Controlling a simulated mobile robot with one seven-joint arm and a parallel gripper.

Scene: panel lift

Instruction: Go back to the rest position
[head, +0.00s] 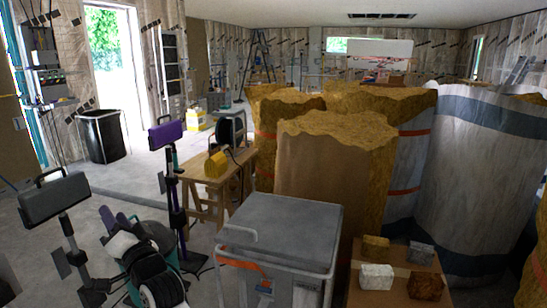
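I see no gripper fingers anywhere in the head view, so the state of my gripper does not show. At the bottom left is a cluster of black, white and teal rounded parts (150,265). I cannot tell whether any of it belongs to my arm. The task names no other object.
A grey lidded bin (280,235) stands close in front. A box with several sample blocks (395,290) is to its right. Tall insulation rolls (335,165) fill the right side. Lamp stands (172,190) and a wooden sawhorse table (215,175) stand left of centre. Bare floor (110,180) lies beyond.

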